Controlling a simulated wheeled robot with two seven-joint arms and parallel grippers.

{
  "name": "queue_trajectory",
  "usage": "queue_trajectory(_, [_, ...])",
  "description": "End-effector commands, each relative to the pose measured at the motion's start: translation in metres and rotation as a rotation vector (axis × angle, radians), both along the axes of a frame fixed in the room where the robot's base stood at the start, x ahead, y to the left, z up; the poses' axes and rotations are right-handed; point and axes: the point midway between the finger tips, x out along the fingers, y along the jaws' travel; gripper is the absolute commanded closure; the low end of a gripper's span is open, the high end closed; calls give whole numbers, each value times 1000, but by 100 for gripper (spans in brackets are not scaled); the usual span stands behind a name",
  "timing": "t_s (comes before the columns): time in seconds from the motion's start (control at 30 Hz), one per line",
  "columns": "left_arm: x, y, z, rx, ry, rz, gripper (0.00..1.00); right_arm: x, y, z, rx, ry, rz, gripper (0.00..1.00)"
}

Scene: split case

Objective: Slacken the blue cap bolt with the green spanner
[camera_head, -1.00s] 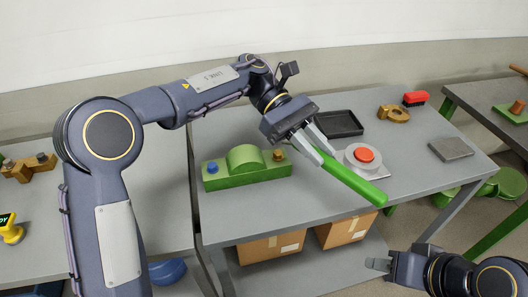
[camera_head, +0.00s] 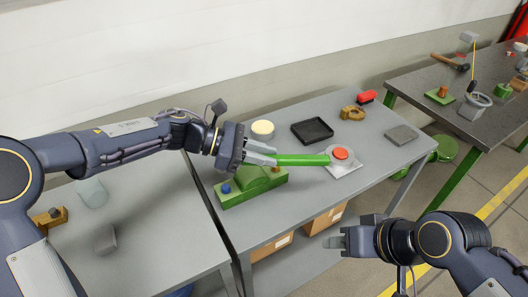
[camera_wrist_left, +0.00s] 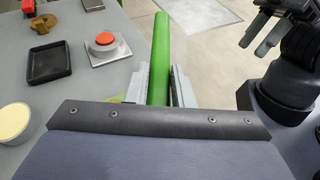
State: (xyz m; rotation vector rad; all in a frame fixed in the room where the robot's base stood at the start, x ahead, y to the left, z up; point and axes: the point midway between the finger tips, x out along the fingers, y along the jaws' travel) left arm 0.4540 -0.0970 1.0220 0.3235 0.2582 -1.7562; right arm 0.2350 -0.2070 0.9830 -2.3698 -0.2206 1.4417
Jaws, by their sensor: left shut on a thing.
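The green spanner (camera_head: 302,160) is in my left gripper (camera_head: 266,156), which is shut on it above the table. The spanner points to the right in the head view, its far end in front of the red button. In the left wrist view it stands up between the fingers (camera_wrist_left: 160,88); its held end is hidden. The blue cap bolt (camera_head: 226,188) is on the left end of the green split case (camera_head: 250,193), below my left gripper. The gripper and spanner partly cover the case. My right gripper (camera_head: 336,238) is open and empty, off the table's front edge.
A red button on a round grey base (camera_head: 341,154), a black tray (camera_head: 312,131), a cream-topped round thing (camera_head: 263,128) and a grey plate (camera_head: 401,134) are on the table. Grey cups (camera_head: 106,238) stand on the left table. The table's front right is clear.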

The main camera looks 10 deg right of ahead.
Motion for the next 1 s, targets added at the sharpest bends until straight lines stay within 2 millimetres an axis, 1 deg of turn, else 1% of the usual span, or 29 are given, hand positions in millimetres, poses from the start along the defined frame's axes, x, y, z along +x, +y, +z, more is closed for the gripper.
queue_trajectory(0.2, [0, 0, 0, -1, -1, -2, 100, 0, 0, -2, 0, 0, 0, 64])
queue_trajectory(0.37, [0, 0, -2, 0, 0, -2, 100, 0, 0, -10, 0, 0, 0, 64])
queue_trajectory(0.8, [0, 0, -45, 0, 1, -2, 100, 0, 0, -49, 0, 0, 0, 64])
queue_trajectory(1.0, [0, 0, -57, -1, 1, -2, 100, 0, 0, -60, 0, 0, 0, 64])
